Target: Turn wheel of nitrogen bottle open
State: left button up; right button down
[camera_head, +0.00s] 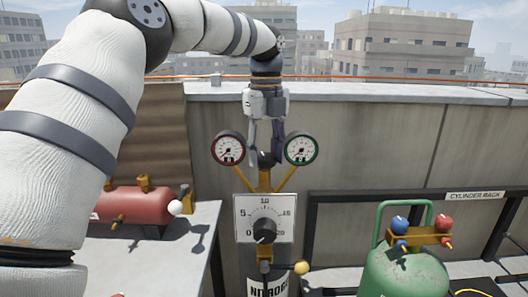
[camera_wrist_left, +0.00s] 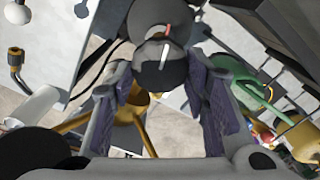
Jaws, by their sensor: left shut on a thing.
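The nitrogen bottle (camera_head: 267,288) stands at the bottom middle of the head view, with its lettered label partly cut off. Above it, a white dial plate (camera_head: 246,211) carries a dark knob (camera_head: 265,232). The dark wheel (camera_head: 265,158) is between the two gauges and mostly hidden by my left gripper (camera_head: 265,150). That gripper comes down from above and is shut on the wheel. In the left wrist view, the gripper's fingers (camera_wrist_left: 160,105) are on either side of a dark round part (camera_wrist_left: 160,75) with a white mark; a red mark shows behind it. My right gripper is not in view.
Two round gauges, left (camera_head: 228,149) and right (camera_head: 301,150), sit close beside the gripper on yellow pipes. A red tank (camera_head: 135,204) lies on a grey bench at left. A green cylinder (camera_head: 405,272) stands at right. A concrete parapet (camera_head: 390,130) runs behind.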

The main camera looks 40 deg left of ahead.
pick_arm(q)
jog(key=n, duration=0.3)
jog(key=shift+w+n, duration=0.1)
jog(key=shift+n, duration=0.3)
jog(key=n, duration=0.4)
jog(key=shift+w+n, duration=0.1)
jog(key=shift+n, duration=0.2)
jog(key=n, duration=0.4)
jog(key=shift+w, duration=0.1)
jog(key=n, duration=0.4)
jog(key=shift+a, duration=0.15)
jog(key=n, duration=0.4)
jog(key=shift+n, duration=0.3)
jog(key=n, duration=0.3)
jog(key=shift+a+n, duration=0.15)
jog(key=shift+n, duration=0.25)
jog(key=n, duration=0.4)
jog(key=shift+a, duration=0.1)
jog(key=shift+n, duration=2)
